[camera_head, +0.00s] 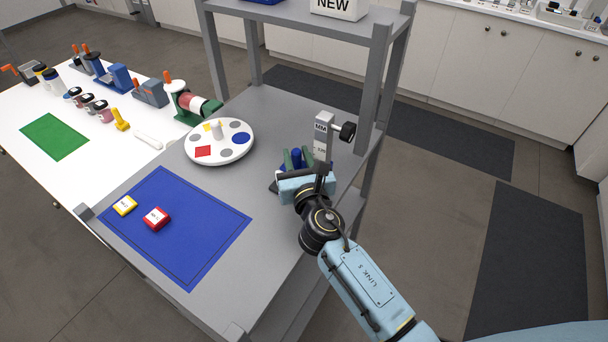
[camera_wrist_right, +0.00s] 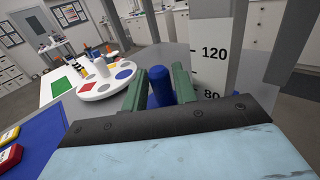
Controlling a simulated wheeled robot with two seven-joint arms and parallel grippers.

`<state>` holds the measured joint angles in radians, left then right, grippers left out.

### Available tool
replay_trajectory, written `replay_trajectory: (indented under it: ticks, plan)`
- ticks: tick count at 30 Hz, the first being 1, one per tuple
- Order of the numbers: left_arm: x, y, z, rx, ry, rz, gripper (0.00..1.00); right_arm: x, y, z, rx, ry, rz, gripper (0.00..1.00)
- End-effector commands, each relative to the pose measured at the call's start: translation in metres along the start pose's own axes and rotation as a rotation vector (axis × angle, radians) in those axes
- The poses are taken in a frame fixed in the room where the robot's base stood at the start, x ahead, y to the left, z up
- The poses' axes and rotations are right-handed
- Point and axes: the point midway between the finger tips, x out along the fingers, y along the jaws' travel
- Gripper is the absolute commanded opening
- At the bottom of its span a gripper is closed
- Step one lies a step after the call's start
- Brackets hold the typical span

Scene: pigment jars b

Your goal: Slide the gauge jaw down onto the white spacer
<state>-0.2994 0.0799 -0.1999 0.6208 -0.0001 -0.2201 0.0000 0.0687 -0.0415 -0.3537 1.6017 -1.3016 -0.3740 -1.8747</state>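The gauge (camera_head: 322,138) is an upright grey post with a pale MM scale. It stands near the right edge of the grey table, and its scale (camera_wrist_right: 211,60) also shows close up in the right wrist view. A blue cylindrical grip (camera_head: 297,156), apparently part of the gauge jaw, is beside the post. My right gripper (camera_head: 296,160) has its green fingers on both sides of this grip (camera_wrist_right: 160,85); the blue fills the gap between them. I cannot make out the white spacer or the jaw's underside; my gripper covers that area. My left gripper is not in view.
A round white tray (camera_head: 218,160) with coloured spots stands left of the gauge. A black knob (camera_head: 348,131) sits beside the post. A shelf upright (camera_head: 376,90) rises close behind.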

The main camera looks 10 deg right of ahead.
Motion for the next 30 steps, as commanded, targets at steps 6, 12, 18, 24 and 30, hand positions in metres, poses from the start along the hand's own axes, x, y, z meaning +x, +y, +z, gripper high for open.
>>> replay_trajectory:
  ticks: [6, 12, 18, 24, 30]
  plan:
    - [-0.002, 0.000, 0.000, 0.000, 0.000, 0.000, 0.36, -0.045, 0.000, -0.001, -0.001, 0.003, 0.001, 0.28]
    - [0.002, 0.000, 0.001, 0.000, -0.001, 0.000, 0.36, -0.088, 0.000, -0.002, -0.001, 0.003, 0.002, 0.28]
    - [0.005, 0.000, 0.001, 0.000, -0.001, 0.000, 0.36, -0.116, 0.000, -0.001, -0.001, 0.001, 0.001, 0.28]
    - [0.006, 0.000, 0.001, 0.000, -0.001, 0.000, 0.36, -0.124, 0.000, 0.000, 0.001, 0.000, 0.001, 0.28]
    - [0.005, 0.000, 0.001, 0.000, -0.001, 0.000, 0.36, -0.124, 0.000, 0.000, 0.000, 0.001, 0.001, 0.28]
